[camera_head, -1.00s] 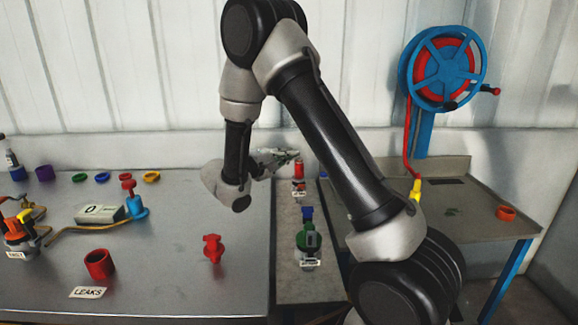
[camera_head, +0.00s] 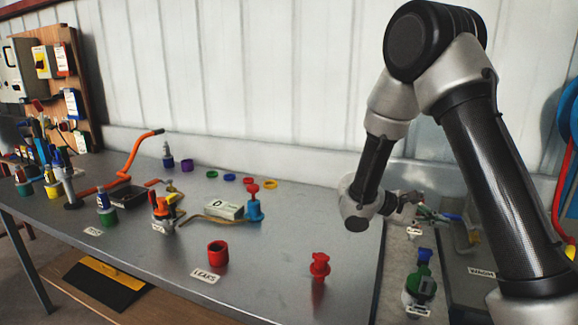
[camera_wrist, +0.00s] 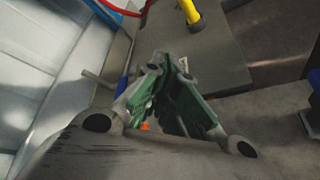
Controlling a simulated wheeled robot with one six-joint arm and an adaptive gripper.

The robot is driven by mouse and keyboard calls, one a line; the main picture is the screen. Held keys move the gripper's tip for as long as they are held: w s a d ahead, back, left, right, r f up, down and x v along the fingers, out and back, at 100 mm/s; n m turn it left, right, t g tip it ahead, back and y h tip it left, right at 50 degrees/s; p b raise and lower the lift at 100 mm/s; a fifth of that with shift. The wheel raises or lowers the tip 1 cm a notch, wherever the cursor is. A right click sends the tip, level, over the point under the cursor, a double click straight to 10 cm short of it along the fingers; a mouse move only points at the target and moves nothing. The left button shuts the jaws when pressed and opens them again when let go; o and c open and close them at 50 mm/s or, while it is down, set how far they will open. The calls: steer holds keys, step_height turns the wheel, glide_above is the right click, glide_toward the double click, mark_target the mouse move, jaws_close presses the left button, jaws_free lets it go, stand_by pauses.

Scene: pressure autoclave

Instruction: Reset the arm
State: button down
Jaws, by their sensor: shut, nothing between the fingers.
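My gripper (camera_head: 440,215) is at the right in the head view, over the narrow grey bench section beside the large metal bench. The wrist view shows its green-padded fingers (camera_wrist: 170,68) with their tips together and nothing between them. My arm is bent, coming down from the upper right, with the forearm hanging near the bench's right end. A green fitting with a blue top (camera_head: 422,278) stands in front of the gripper, apart from it. A small orange-red spot (camera_wrist: 145,126) shows below the fingers in the wrist view; I cannot tell what it is.
A red valve (camera_head: 319,266), a red cup (camera_head: 217,253) and a LEAKS label (camera_head: 205,276) are at the bench front. A blue fitting (camera_head: 254,204) and a gauge box (camera_head: 226,210) stand behind. Several fittings crowd the left. A yellow hose end (camera_wrist: 188,12) shows in the wrist view.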

steer(key=s+a+r+m+g+y, duration=0.15)
steer(key=s+r+y, duration=0.25)
steer(key=s+y, duration=0.75)
steer(key=s+a+r+m+t+y, duration=0.1)
steer(key=s+r+m+t+y, duration=0.1)
steer(key=s+r+m+t, duration=0.2)
steer(key=s+r+t, duration=0.3)
steer(key=s+r, duration=0.3)
steer(key=s, duration=0.1)
steer(key=shift+s+a+r+m, duration=0.15)
steer(key=shift+a+r+m, duration=0.1)
steer(key=shift+m, duration=0.1)
steer(key=shift+y, duration=0.25)
